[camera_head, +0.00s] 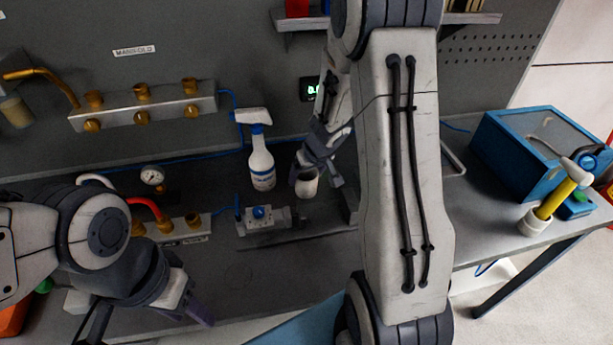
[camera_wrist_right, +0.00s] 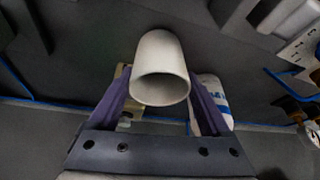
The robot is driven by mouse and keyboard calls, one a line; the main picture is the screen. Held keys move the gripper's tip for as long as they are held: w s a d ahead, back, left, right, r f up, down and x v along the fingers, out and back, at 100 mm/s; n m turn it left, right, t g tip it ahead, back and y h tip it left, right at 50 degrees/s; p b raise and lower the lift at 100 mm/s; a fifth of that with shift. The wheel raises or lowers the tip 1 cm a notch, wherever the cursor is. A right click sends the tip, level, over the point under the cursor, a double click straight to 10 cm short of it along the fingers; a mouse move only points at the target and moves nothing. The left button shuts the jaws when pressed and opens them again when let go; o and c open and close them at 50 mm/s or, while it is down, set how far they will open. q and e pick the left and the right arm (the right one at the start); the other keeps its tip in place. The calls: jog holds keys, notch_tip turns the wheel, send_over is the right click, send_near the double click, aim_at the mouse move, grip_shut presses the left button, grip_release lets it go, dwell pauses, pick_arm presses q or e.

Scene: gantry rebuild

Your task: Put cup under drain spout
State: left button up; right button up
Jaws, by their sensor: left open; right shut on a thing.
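A white cup (camera_head: 306,184) is in the jaws of my right gripper (camera_head: 318,172), near the middle of the head view. In the right wrist view the cup (camera_wrist_right: 160,55) sits between the two purple fingers of the gripper (camera_wrist_right: 158,92), with its open mouth toward the camera. My right gripper is shut on it. A bent brass spout (camera_head: 48,78) comes off the left end of the manifold (camera_head: 145,108), far to the left of the cup. My left gripper (camera_head: 195,305) is low at the left, open and apart from the cup; its fingers are partly hidden.
A white spray bottle (camera_head: 261,160) stands just left of the cup. A small valve block (camera_head: 262,218) lies in front of it. A pressure gauge (camera_head: 152,177) and red hose (camera_head: 148,206) are at left. A blue box (camera_head: 530,145) is at right. My right arm hides the bench middle.

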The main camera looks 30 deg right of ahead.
jog(key=shift+f, duration=0.15)
jog(key=o, duration=1.2)
jog(key=shift+c, duration=0.2)
jog(key=p+v, duration=0.9)
jog(key=v, duration=0.3)
